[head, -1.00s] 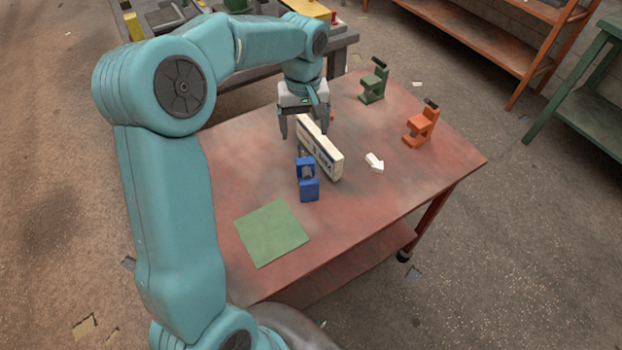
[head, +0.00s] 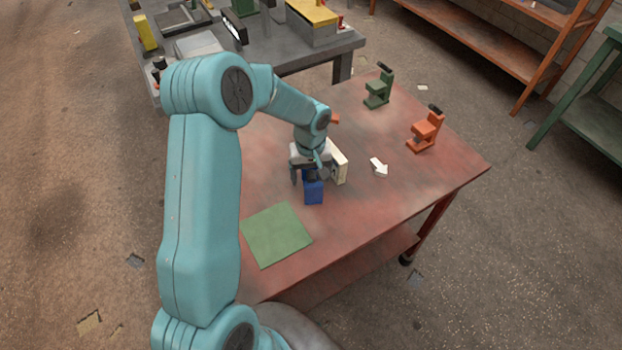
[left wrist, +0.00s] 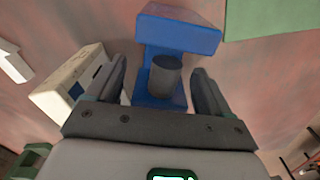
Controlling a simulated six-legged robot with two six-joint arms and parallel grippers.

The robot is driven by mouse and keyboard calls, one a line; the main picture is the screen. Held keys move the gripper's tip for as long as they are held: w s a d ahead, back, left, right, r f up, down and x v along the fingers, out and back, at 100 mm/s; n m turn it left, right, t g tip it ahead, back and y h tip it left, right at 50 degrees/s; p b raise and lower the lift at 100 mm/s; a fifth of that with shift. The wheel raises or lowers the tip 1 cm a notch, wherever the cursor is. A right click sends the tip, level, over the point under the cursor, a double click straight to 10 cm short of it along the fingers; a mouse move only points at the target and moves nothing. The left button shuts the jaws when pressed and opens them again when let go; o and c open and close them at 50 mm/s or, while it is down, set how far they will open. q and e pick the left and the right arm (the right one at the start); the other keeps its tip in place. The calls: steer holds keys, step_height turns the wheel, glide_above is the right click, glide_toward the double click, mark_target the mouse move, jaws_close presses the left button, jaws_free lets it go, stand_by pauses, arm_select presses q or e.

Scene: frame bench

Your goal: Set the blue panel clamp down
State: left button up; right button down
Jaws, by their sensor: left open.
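The blue panel clamp (head: 313,190) stands on the red table (head: 375,220), right beside a cream block. In the left wrist view the blue clamp (left wrist: 180,36) shows its dark round screw part between my finger pads. My left gripper (head: 312,176) is over the clamp with its fingers open on either side of it; gaps show between fingers and clamp. The left gripper also shows in the left wrist view (left wrist: 158,88). A green square mat (head: 276,236) lies flat on the table in front of the clamp, empty. My right gripper is not in view.
The cream block (head: 339,163) stands close to the clamp and gripper, partly hidden by the gripper. A white arrow (head: 379,167) lies to its right. A green clamp (head: 378,90) and an orange clamp (head: 425,132) stand farther back. The table's front right is clear.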

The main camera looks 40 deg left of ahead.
arm_select(q)
steer(key=shift+s+d, duration=0.1)
steer(key=shift+c, duration=0.3)
steer(key=c, duration=1.4)
steer(key=shift+r, duration=0.1)
step_height(320, 180, up, 20)
steer(key=d+f+m, duration=0.3)
steer(key=d, duration=0.3)
steer(key=w+d+f+m, duration=0.1)
steer(key=d+f+m, duration=0.2)
steer(key=d, duration=0.3)
steer(key=d+f+m, duration=0.4)
steer(key=d+f, duration=0.1)
steer(key=d, duration=0.1)
steer(key=shift+w+d+b, duration=0.25)
steer(key=shift+b, duration=0.1)
